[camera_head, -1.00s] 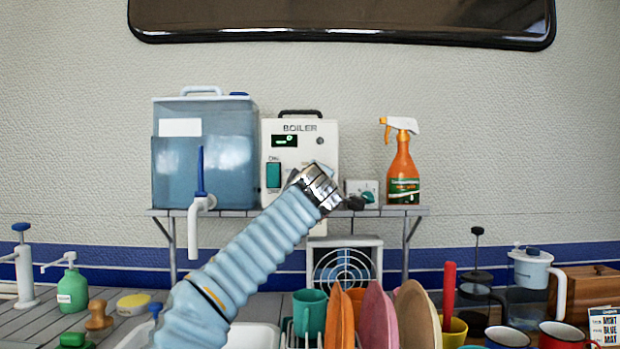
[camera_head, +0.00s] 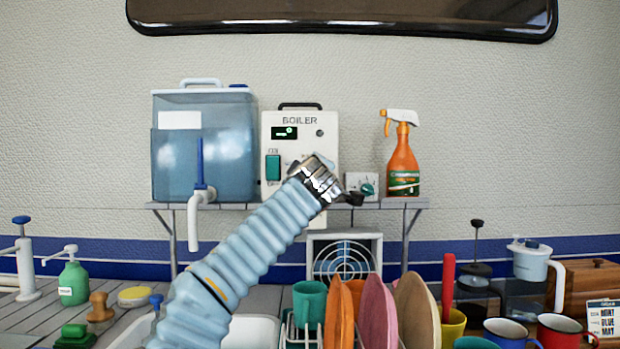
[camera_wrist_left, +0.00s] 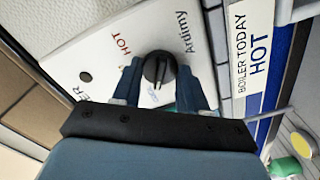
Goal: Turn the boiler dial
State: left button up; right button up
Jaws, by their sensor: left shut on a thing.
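The white boiler (camera_head: 273,148) stands on the shelf, with a lit green display and a green switch on its front. In the wrist view its black dial (camera_wrist_left: 158,67) sits on the white panel, with a red HOT label (camera_wrist_left: 121,43) to its upper left and small blue lettering below it. A pale mark on the dial points down in that view. My left gripper (camera_wrist_left: 160,78) has one finger on each side of the dial and is shut on it. In the head view my left wrist hides the dial and the fingers. My right gripper is not in view.
A water tank (camera_head: 225,150) stands left of the boiler. A small white box with a green knob (camera_head: 367,189) and an orange spray bottle (camera_head: 403,165) stand to its right. Below are a dish rack with plates (camera_head: 372,315) and several mugs. A BOILER TODAY HOT sign (camera_wrist_left: 253,50) shows in the wrist view.

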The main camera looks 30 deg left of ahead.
pick_arm(q)
jog(key=m+p, duration=0.2)
jog(key=m, duration=2.1)
jog(key=shift+m, duration=0.3)
dwell(0.3)
jog(key=o, duration=1.1)
jog(key=shift+c, duration=0.2)
